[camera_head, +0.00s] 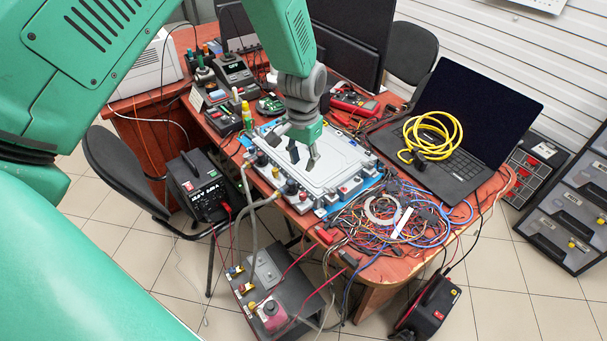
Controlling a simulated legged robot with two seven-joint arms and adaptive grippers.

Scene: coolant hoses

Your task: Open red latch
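A flat silver unit (340,168) lies on a blue mat on the table. My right gripper is not in view.
Tangled wires (385,218) cover the table right of the unit. A laptop (460,130) bears a yellow cable coil (433,136). Hoses run from the unit toward a grey box (270,285) below the table's front edge. A black chair (125,170) stands at left.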

